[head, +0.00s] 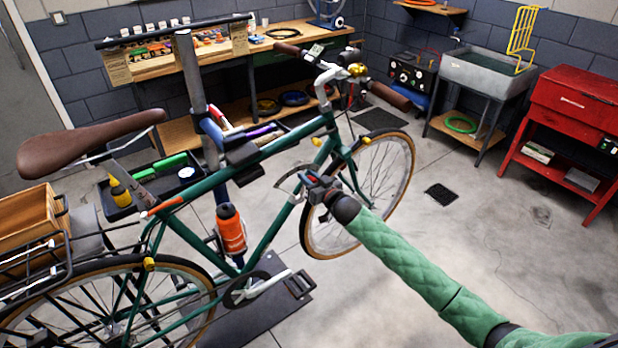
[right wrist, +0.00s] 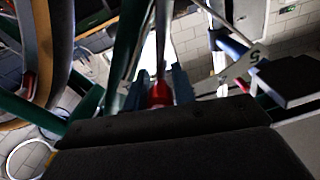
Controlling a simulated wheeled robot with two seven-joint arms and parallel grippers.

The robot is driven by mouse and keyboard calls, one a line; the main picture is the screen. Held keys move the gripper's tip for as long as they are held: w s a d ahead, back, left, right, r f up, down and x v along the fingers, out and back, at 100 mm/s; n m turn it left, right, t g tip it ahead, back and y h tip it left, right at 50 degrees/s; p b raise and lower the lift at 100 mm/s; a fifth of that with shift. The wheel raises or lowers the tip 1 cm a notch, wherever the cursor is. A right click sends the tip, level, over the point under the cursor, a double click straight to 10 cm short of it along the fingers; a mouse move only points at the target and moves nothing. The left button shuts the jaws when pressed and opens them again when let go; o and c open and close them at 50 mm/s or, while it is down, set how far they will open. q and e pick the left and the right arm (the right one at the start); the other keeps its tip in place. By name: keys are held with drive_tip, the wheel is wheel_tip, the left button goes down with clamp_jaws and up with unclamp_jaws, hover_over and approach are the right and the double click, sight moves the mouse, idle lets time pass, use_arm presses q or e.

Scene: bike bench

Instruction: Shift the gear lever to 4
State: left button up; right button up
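The gear lever shows in the right wrist view as a grey shaft with a red tip (right wrist: 160,94). A pale curved plate (right wrist: 245,62) beside it carries the number 5; I cannot read other numbers or tell which one the lever is at. In the head view a grey curved plate (head: 288,183) sits by the green bike frame, left of my right gripper (head: 312,180). In the right wrist view the fingers of my right gripper (right wrist: 160,88) lie on both sides of the red tip and look closed on it. My left gripper is not in view.
The green bicycle (head: 276,232) stands in a repair stand (head: 190,75), its frame and front wheel (head: 388,200) close around my right gripper. A workbench (head: 285,40) is behind, a red cabinet (head: 575,100) at right.

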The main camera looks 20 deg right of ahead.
clamp_jaws()
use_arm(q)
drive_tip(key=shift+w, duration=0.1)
use_arm(e)
drive_tip(key=shift+a, duration=0.1)
drive_tip(key=shift+s+a+r+n, duration=0.15)
drive_tip(key=shift+a+n, duration=0.2)
drive_tip(key=shift+n, duration=0.2)
drive_tip(key=shift+s+a+r+n, duration=0.15)
drive_tip(key=shift+a+n, duration=0.2)
drive_tip(key=shift+n, duration=0.2)
drive_tip(key=shift+s+a+r+n, duration=0.1)
drive_tip(key=shift+s+a+n, duration=0.2)
drive_tip(key=shift+a+n, duration=0.7)
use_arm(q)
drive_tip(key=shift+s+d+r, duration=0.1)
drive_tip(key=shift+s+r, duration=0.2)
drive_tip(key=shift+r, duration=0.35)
use_arm(e)
drive_tip(key=a+n, duration=0.1)
drive_tip(key=n, duration=0.1)
drive_tip(key=s+a+n, duration=0.1)
drive_tip(key=shift+a+f+n, duration=0.1)
drive_tip(key=shift+f+n, duration=0.1)
drive_tip(key=shift+n, duration=0.2)
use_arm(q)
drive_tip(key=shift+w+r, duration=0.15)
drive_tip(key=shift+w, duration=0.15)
